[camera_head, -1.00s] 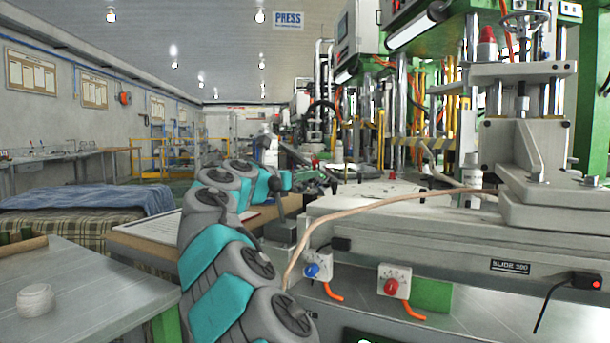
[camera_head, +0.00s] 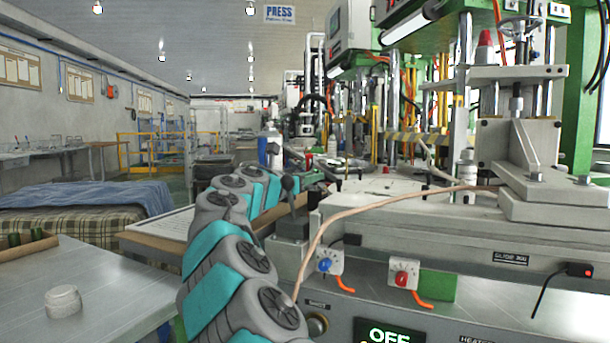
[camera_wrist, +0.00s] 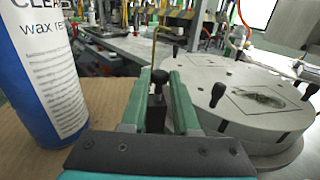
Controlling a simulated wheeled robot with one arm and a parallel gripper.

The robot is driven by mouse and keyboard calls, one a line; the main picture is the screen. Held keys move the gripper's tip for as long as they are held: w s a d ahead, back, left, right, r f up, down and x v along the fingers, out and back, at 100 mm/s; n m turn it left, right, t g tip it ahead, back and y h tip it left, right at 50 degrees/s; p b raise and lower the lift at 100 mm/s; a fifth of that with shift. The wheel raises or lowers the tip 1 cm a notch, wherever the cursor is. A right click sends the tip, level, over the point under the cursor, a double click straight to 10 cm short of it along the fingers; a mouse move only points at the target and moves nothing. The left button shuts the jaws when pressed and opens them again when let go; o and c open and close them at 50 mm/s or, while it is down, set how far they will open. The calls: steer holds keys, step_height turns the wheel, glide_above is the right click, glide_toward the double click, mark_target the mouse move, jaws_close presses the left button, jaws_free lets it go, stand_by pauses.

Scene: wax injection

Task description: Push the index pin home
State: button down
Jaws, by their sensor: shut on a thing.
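The pin's lower end is hidden by the gripper body. To the right is a round pale plate (camera_wrist: 262,122) with several other black pins standing on it and a dark patch inside a marked outline. In the head view my gripper (camera_head: 318,174) reaches the plate's left side, small and partly hidden by my arm. How deep the pin sits cannot be told.
A blue and white wax remover can (camera_wrist: 45,70) stands close on the left of my gripper on a brown board. In the head view the press slide (camera_head: 430,240) with a tan hose fills the right. A table with a white jar (camera_head: 63,301) is at the left.

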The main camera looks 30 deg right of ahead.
steer(key=shift+f, duration=0.3)
steer(key=c, duration=1)
jaws_free()
steer(key=o, duration=0.3)
steer(key=shift+r, duration=0.1)
steer(key=shift+a, duration=0.15)
steer(key=v, duration=0.7)
steer(key=shift+s+a, duration=0.25)
